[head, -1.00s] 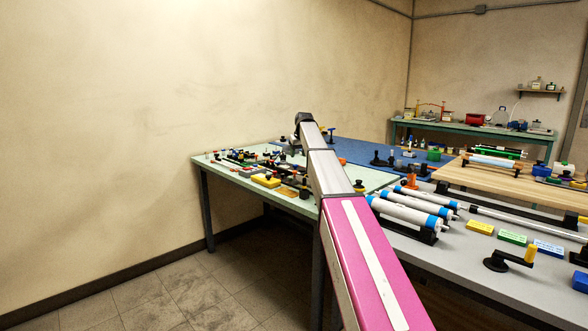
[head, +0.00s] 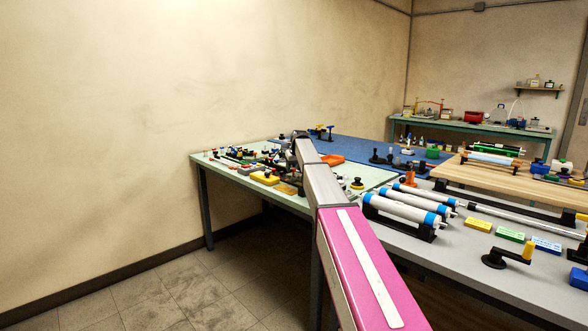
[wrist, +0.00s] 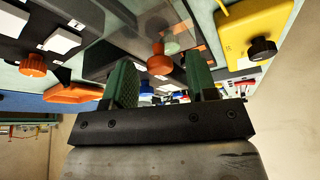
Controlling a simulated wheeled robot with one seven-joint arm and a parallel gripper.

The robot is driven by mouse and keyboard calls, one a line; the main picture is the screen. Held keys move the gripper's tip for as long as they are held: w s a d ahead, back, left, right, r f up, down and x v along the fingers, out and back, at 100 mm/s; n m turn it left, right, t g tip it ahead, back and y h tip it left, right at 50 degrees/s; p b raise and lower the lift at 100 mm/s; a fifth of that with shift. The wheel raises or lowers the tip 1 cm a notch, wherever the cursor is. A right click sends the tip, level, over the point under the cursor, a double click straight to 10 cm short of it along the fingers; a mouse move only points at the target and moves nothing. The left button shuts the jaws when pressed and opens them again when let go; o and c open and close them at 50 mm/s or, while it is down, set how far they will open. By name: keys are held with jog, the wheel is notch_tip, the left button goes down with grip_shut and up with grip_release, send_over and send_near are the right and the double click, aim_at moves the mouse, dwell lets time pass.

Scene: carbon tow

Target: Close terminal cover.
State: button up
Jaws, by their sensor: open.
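In the wrist view, a smoky see-through panel (wrist: 112,58), which looks like the terminal cover, lies just beyond my gripper. An orange knob (wrist: 159,62) shows at it; whether it is fixed to the panel is hard to tell. My gripper (wrist: 160,75) is open, its two green-padded fingers apart, with the knob showing between them. I see no clear contact. In the head view, my gripper end (head: 300,136) is over the far part of the pale green table (head: 215,164); the fingers and the cover cannot be made out there.
A dark board with white blocks and another orange knob (wrist: 33,65) is at left in the wrist view. An orange tray (wrist: 72,93) is nearby. A yellow block with a black knob (wrist: 254,32) is at right. Several small parts crowd the table.

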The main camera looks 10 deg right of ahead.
grip_shut()
jog(key=w+a, duration=0.3)
jog(key=w, duration=0.1)
jog(key=w+a, duration=0.4)
jog(key=w, duration=0.1)
jog(key=w+a, duration=0.3)
jog(key=w, duration=0.2)
jog(key=shift+a, duration=0.15)
grip_release()
jog(key=shift+w, duration=0.1)
jog(key=shift+r, duration=0.1)
jog(key=a+v, duration=0.1)
jog(key=v, duration=0.9)
jog(key=shift+d+r, duration=0.3)
jog(key=shift+d, duration=0.15)
